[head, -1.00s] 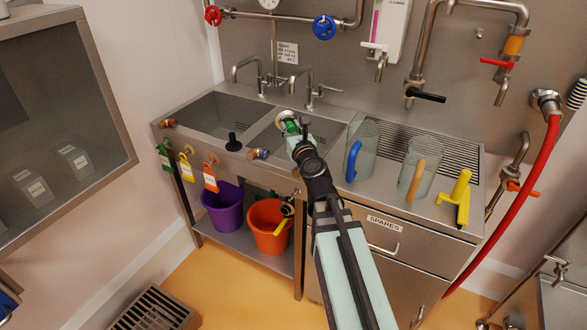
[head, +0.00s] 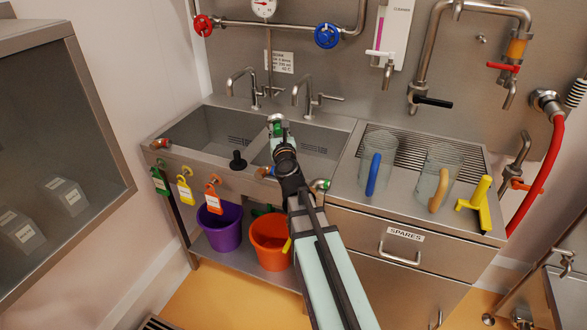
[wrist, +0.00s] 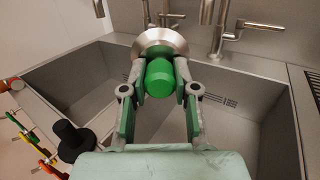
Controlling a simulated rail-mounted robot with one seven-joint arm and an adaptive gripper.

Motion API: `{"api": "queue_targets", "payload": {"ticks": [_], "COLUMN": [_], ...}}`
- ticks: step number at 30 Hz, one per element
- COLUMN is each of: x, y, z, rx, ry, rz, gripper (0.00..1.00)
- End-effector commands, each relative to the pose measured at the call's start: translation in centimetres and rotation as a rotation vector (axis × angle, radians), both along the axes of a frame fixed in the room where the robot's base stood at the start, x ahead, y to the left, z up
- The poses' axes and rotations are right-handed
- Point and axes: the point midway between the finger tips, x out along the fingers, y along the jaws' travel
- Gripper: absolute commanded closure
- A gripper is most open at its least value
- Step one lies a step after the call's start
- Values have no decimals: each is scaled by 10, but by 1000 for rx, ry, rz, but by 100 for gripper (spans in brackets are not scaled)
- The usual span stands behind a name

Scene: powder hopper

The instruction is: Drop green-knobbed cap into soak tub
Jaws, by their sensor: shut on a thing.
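My gripper (head: 277,130) is shut on the green-knobbed cap (head: 276,119). In the wrist view the green knob (wrist: 160,76) sits between the two fingers, with the cap's silver disc (wrist: 160,41) beyond it. The cap is held above the sink, near the divider between the left basin (head: 205,130) and the right basin (head: 318,140). My arm hides part of the right basin. A purple bucket (head: 218,228) and an orange bucket (head: 269,243) stand on the shelf below. No label shows which vessel is the soak tub.
A black stopper (head: 238,160) stands on the sink's front rim. Two faucets (head: 254,88) rise behind the basins. Clear jugs with a blue handle (head: 373,174) and an orange handle (head: 438,191) stand on the right drainboard, near a yellow tool (head: 475,204). Colored tags (head: 185,189) hang in front.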

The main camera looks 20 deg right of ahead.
Motion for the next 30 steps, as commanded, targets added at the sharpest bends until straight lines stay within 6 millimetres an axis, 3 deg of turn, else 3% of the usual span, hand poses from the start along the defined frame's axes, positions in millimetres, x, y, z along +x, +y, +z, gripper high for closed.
{"api": "queue_targets", "payload": {"ticks": [6,12,18,30], "x": [22,28,26,26], "y": [-60,-104,-118,-117], "z": [3,-3,-12,-49], "rx": [1,-4,-6,-6], "ry": [5,11,14,14], "rz": [-187,-337,-387,-386], "gripper": [100,100,100,100]}}
